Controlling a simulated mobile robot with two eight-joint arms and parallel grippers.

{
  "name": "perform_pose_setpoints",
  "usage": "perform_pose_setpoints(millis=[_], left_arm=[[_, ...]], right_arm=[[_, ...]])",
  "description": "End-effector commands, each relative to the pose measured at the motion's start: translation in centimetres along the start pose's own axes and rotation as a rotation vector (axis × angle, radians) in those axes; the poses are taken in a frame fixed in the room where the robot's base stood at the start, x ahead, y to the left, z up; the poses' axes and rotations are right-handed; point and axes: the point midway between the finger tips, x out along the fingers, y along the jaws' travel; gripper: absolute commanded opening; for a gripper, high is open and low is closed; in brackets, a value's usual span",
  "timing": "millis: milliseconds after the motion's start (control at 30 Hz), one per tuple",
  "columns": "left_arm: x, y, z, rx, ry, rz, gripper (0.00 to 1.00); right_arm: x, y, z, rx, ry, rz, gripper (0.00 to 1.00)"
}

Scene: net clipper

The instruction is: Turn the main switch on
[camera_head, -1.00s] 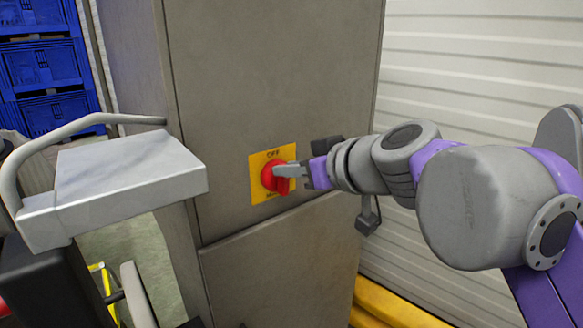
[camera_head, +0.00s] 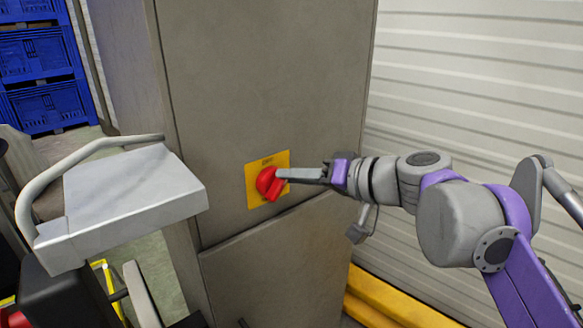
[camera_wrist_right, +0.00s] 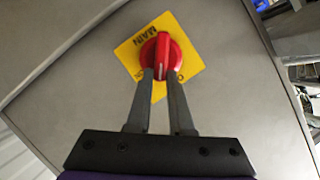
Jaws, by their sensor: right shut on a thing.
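The main switch is a red rotary knob (camera_head: 267,182) on a yellow plate (camera_head: 252,196) on the front of a grey cabinet. In the head view its grip points down and to the right. My right gripper (camera_head: 281,175) reaches in from the right, its fingers at the knob. In the right wrist view the fingers (camera_wrist_right: 160,76) sit on either side of the knob's raised ridge (camera_wrist_right: 161,52), shut on it. "MAIN" is readable on the plate there; other lettering is partly hidden by the fingers. My left gripper is not in view.
The grey cabinet (camera_head: 260,90) fills the middle, with a seam below the switch. A grey box with a curved handle (camera_head: 130,190) stands at the left front. Blue crates (camera_head: 45,105) are stacked at the far left. A yellow barrier (camera_head: 390,300) lies low at the right.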

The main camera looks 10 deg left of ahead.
Motion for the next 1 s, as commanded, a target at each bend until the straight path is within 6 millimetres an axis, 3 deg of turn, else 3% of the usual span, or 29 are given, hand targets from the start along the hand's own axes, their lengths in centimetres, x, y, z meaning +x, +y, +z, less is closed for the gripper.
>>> perform_pose_setpoints(millis=[600, 1000], left_arm=[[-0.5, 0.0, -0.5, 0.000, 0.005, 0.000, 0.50], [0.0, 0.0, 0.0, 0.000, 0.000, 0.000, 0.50]], right_arm=[[0.2, 1.9, 0.5, 0.531, 0.003, -0.219, 0.00], [0.4, 2.4, 0.9, 0.756, 0.003, -0.314, 0.00]])
